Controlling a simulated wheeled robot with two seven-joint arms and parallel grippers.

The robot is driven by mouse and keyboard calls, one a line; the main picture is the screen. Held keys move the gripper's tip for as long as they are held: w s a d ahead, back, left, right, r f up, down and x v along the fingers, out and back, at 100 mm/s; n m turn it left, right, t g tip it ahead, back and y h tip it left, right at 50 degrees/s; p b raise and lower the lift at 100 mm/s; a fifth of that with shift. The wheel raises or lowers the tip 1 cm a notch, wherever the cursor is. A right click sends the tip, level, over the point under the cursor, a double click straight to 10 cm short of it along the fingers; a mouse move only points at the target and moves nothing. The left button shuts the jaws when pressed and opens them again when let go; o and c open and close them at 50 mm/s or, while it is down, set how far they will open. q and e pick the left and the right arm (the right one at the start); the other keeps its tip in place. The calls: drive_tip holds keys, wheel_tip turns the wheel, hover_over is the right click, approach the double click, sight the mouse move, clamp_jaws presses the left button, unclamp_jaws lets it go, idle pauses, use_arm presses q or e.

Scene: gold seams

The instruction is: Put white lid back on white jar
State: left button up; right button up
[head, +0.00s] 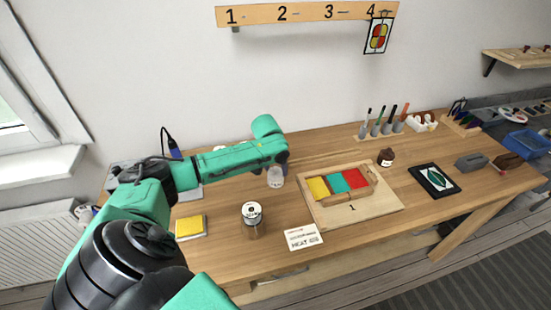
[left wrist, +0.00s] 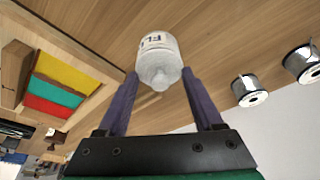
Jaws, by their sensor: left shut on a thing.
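The white jar (head: 276,179) stands on the wooden table below my left forearm's end in the head view. In the left wrist view the jar (left wrist: 157,43) carries dark lettering. The white lid (left wrist: 160,73), domed with a small knob, is at its top, between the fingertips of my left gripper (left wrist: 160,82). The gripper is shut on the lid. I cannot tell whether the lid is seated or just above the rim. In the head view the arm hides most of the left fingers and the lid. My right gripper is not in view.
A tin with a white ring top (head: 252,212) stands in front. A yellow block (head: 190,226) and a white card (head: 304,236) lie near the front edge. A wooden board (head: 380,203) with coloured blocks is to the right. Two tins (left wrist: 249,90) show in the wrist view.

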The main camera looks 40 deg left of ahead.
use_arm(q)
drive_tip(key=shift+s+f+p, duration=0.1)
drive_tip(key=shift+f+p, duration=0.05)
drive_tip(key=shift+p, duration=0.25)
drive_tip(key=o, duration=1.4)
drive_tip(key=shift+f, duration=0.1)
drive_tip(key=shift+c, duration=0.2)
wheel_tip(320, 180, up, 7)
drive_tip(key=p, duration=0.8)
drive_tip(key=shift+p, duration=0.3)
clamp_jaws()
